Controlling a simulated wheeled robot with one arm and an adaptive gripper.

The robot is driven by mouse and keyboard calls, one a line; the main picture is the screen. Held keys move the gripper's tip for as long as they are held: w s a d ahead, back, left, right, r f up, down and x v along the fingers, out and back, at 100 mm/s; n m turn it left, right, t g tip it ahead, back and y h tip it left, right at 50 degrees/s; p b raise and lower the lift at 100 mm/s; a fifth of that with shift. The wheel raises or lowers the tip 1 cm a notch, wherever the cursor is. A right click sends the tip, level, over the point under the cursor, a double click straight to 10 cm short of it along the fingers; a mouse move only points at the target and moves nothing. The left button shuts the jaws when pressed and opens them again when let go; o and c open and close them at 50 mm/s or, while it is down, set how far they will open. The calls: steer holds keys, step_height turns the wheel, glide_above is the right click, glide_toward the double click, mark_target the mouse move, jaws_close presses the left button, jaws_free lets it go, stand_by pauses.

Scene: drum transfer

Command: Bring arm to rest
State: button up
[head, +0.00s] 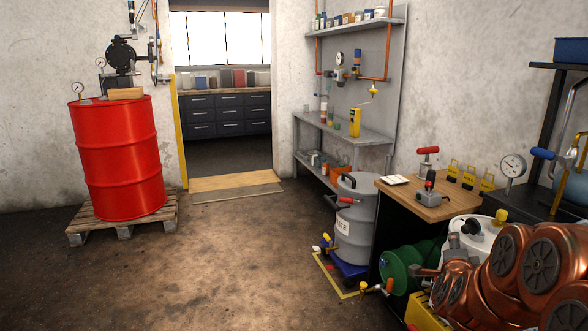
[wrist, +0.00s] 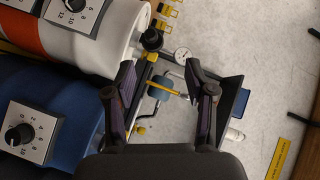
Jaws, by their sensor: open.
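My arm (head: 500,275) shows in the head view as copper-coloured links with dark round caps, folded at the lower right, in front of the workbench side. My gripper (wrist: 160,75) shows in the wrist view with its two dark fingers spread apart and nothing held between them. Beyond the fingers lie a blue cylinder (wrist: 161,92), a yellow bar and a pressure gauge (wrist: 182,55), apparently farther off. In the head view I cannot make out the gripper; the arm links or the picture edge hide it.
A red drum (head: 118,160) stands on a wooden pallet (head: 85,222) at left. A grey waste drum (head: 355,225), a green drum (head: 400,268) and a wood-topped bench (head: 425,203) stand close to my arm. In the wrist view, white (wrist: 100,48) and blue (wrist: 70,95) drums lie left. The middle floor is clear.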

steer(key=s+a+r+n+g+y+p, duration=0.3)
steer(key=s+a+n+y+p, duration=0.15)
steer(key=a, duration=0.55)
steer(key=s+a+r+n+g+y+p, duration=0.35)
steer(key=s+a+n+p, duration=0.25)
steer(key=a, duration=0.4)
steer(key=s+a+r+n+g+p, duration=0.1)
steer(key=s+r+n+g+p, duration=0.2)
steer(key=s, duration=0.7)
steer(key=s+a+r+n+g+p, duration=0.2)
steer(key=s+r+n+g+p, duration=0.1)
steer(key=s, duration=0.7)
steer(key=s+a+r+n+g+p, duration=0.1)
steer(key=s+r+n+g+p, duration=0.2)
steer(key=s, duration=0.7)
steer(key=r+p, duration=0.2)
steer(key=p, duration=0.1)
steer(key=shift+s+a, duration=0.3)
steer(key=shift+a, duration=0.1)
